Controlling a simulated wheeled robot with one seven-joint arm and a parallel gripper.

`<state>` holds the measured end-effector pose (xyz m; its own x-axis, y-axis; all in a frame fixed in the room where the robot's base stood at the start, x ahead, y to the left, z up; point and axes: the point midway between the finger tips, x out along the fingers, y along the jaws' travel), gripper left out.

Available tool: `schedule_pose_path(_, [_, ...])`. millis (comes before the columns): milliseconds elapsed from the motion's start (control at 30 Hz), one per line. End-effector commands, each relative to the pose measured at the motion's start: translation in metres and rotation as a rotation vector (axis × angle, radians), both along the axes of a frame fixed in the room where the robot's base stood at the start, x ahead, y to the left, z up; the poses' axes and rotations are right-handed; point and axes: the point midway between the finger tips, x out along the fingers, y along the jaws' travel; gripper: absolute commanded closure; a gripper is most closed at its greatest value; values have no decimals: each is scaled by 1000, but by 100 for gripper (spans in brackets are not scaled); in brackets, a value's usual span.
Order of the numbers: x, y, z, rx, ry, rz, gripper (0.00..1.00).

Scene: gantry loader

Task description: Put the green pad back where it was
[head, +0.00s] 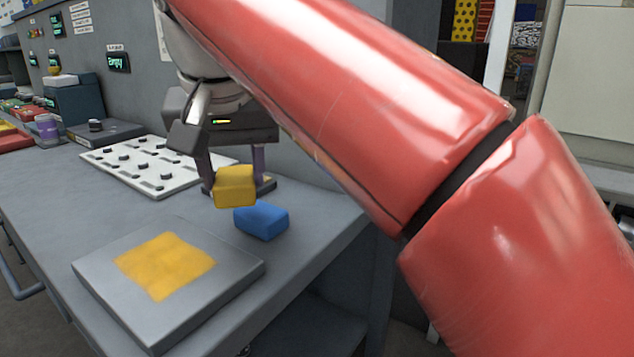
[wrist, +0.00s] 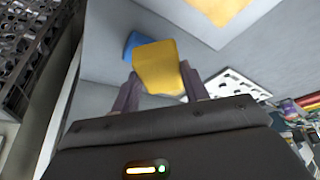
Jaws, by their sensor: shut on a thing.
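I see no green pad that I can make out in either view. My gripper (head: 228,178) is shut on a yellow block (head: 236,188), which also shows between the fingers in the wrist view (wrist: 158,68). The block appears to be held above the table. A blue block (head: 262,221) sits just beside and below it, and also shows in the wrist view (wrist: 131,43). A grey plate (head: 215,290) with a yellow square patch (head: 165,265) lies at the front of the table; nothing stands on the patch.
A white board (head: 125,160) with several dark knobs lies behind on the grey table (head: 50,205). A grey box with a dark knob (head: 95,126) and coloured items stand at the far left. The table's right edge is close to the blue block. My red arm hides the right side.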

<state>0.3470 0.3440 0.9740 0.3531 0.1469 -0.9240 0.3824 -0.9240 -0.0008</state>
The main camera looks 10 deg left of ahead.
Motion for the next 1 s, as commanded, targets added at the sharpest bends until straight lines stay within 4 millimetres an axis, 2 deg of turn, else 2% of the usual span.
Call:
schedule_pose_path(33, [14,-6,0,1,0,-7,74])
schedule_pose_path(300, [80,-34,1,0,1,-5,74])
schedule_pose_path(567, [130,-54,1,1,1,-3,74])
schedule_pose_path(633, [128,-53,-17,-1,2,2,74])
schedule_pose_path(867, [128,-53,-35,-1,1,1,74])
schedule_pose_path(1000, [127,-53,-57,-1,1,0,74])
